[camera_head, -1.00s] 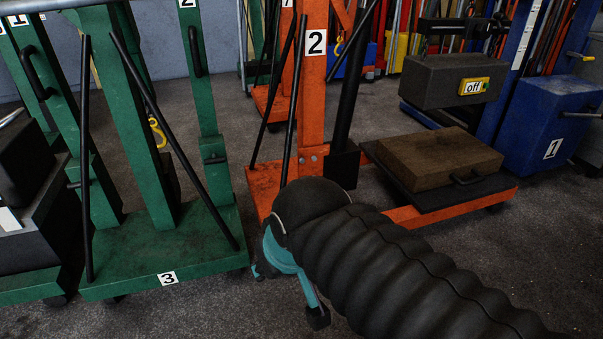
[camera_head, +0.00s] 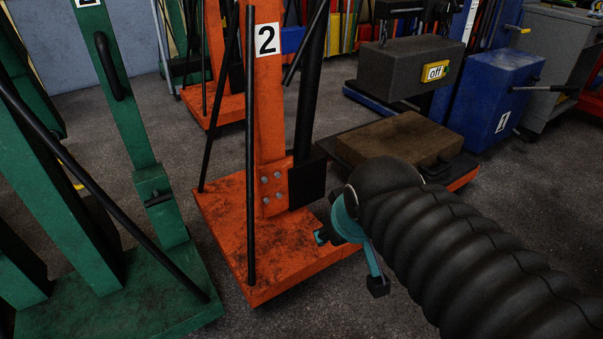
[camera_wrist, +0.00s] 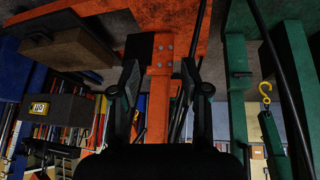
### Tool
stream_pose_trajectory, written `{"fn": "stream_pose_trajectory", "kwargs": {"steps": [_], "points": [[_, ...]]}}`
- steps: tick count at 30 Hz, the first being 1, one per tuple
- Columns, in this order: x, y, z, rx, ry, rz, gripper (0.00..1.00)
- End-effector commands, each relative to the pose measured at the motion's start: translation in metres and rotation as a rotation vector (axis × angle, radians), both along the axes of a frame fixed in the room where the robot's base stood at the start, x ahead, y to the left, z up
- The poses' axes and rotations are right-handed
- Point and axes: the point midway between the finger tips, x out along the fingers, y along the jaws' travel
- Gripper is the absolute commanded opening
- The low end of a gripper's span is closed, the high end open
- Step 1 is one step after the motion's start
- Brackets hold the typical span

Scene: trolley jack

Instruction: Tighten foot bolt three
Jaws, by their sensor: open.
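The orange trolley jack (camera_head: 266,110) marked 2 stands ahead on its orange base. Several foot bolts (camera_head: 272,188) sit in a small group on the plate low on its post. They also show in the wrist view as bolts (camera_wrist: 163,56) on the orange post, in an upside-down picture. No bolt carries a number that I can read, so I cannot tell which is three. My gripper (camera_wrist: 159,68) is open, with nothing between its fingers. In the wrist view its fingers lie either side of the bolts, apart from the post. In the head view my arm hides most of the gripper.
A green jack (camera_head: 120,130) stands close on the left, with slanted black bars. A brown block (camera_head: 395,138) lies on the orange jack's platform.

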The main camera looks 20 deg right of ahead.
Motion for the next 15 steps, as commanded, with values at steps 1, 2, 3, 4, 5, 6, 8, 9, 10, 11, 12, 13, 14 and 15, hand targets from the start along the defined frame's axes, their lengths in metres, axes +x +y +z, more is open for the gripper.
{"fn": "stream_pose_trajectory", "kwargs": {"steps": [1, 2, 3, 4, 5, 6, 8, 9, 10, 11, 12, 13, 14, 15], "points": [[0.018, -0.004, -0.008, -0.045, -0.018, 0.048, 0.46], [0.03, -0.007, -0.011, -0.079, -0.036, 0.085, 0.46], [0.047, -0.011, -0.014, -0.129, -0.061, 0.137, 0.46], [0.061, -0.015, -0.017, -0.17, -0.08, 0.178, 0.46], [0.074, -0.018, -0.02, -0.213, -0.099, 0.221, 0.46], [0.092, -0.022, -0.024, -0.269, -0.124, 0.277, 0.46], [0.117, -0.029, -0.03, -0.355, -0.159, 0.36, 0.46], [0.134, -0.033, -0.035, -0.413, -0.183, 0.417, 0.46], [0.146, -0.035, -0.039, -0.458, -0.198, 0.461, 0.46], [0.158, -0.038, -0.044, -0.502, -0.216, 0.504, 0.46], [0.174, -0.04, -0.05, -0.562, -0.238, 0.562, 0.46], [0.186, -0.042, -0.054, -0.606, -0.254, 0.603, 0.46], [0.197, -0.044, -0.059, -0.653, -0.27, 0.646, 0.46], [0.212, -0.046, -0.066, -0.713, -0.291, 0.703, 0.46]]}}
